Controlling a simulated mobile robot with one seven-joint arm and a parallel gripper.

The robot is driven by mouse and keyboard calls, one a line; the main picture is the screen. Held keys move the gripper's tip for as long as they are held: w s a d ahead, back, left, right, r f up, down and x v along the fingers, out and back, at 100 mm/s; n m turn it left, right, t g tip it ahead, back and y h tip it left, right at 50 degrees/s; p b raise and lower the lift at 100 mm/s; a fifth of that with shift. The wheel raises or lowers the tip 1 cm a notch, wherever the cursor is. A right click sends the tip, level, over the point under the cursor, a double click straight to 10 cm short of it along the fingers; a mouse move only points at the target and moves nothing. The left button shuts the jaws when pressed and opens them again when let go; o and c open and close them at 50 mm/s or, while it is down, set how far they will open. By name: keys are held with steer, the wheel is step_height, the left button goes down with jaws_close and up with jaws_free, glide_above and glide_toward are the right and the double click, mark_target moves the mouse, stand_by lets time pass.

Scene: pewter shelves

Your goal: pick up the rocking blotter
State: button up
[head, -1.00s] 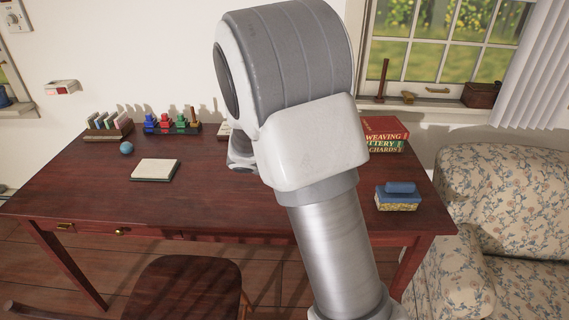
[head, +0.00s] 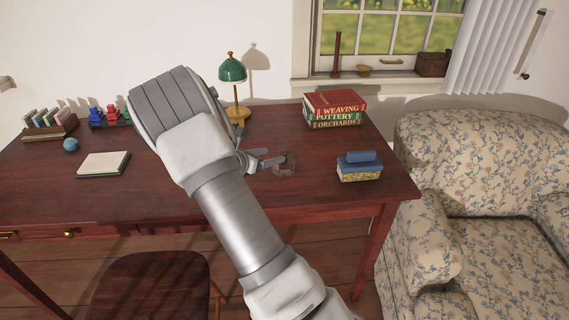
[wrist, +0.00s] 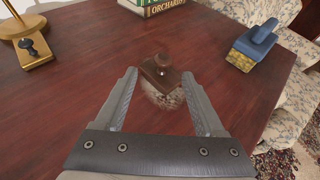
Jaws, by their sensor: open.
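The rocking blotter (wrist: 163,76) is a small brown wooden piece with a round knob on top and a pale curved underside. It stands on the dark red desk (wrist: 80,80). In the head view the blotter (head: 287,165) is right by the fingertips, partly hidden by them. My gripper (wrist: 158,73) is open. In the wrist view its two fingers point toward the blotter, which shows between and just beyond the tips. I cannot tell whether they touch it. In the head view my gripper (head: 266,159) reaches over the desk from the left.
A blue block on a yellow sponge-like base (head: 359,167) lies to the right. Stacked books (head: 334,110) stand behind. A green-shaded lamp (head: 233,72) stands back left, a notebook (head: 103,164) farther left. A floral armchair (head: 470,165) is beyond the desk's right end.

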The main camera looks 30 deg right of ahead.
mark_target(282, 152)
steer(key=b+x, duration=0.1)
steer(key=x, duration=0.6)
steer(key=shift+s+d+r+b, duration=0.1)
steer(key=shift+s+d+b, duration=0.05)
steer(key=shift+d+b, duration=0.2)
steer(key=shift+c, duration=0.2)
steer(key=shift+r, duration=0.1)
jaws_close()
